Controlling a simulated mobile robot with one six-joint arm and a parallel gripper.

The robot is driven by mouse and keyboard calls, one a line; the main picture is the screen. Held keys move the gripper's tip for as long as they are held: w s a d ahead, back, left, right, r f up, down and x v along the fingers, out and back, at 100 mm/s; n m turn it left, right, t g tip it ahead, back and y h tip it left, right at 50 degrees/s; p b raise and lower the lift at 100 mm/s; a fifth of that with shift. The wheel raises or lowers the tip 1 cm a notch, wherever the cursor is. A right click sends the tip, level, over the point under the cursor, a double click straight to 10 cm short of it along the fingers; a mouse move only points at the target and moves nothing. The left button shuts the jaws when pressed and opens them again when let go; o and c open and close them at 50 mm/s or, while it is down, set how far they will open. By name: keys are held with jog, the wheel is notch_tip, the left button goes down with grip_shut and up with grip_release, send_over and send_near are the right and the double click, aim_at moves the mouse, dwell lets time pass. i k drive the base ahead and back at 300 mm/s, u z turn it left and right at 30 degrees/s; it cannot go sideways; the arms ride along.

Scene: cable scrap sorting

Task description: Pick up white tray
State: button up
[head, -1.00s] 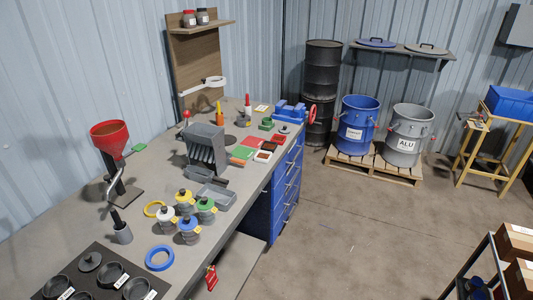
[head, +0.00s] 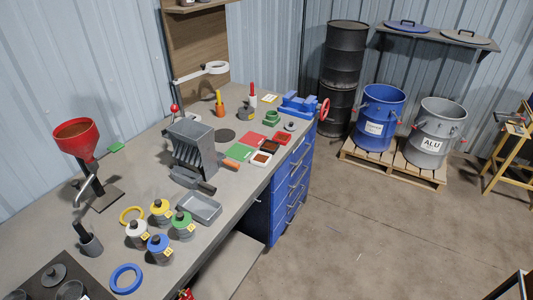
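The white tray (head: 260,164) is a small, shallow square tray with a white rim and brown contents.
A grey slotted machine (head: 194,143), a grey tray (head: 200,208) and several capped jars stand nearby.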

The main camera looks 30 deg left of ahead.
aim_at(261, 159)
jog(key=u, duration=0.1)
jog(key=i, duration=0.9)
jog(key=u, duration=1.55)
jog(key=k, duration=0.3)
jog(key=u, duration=2.65)
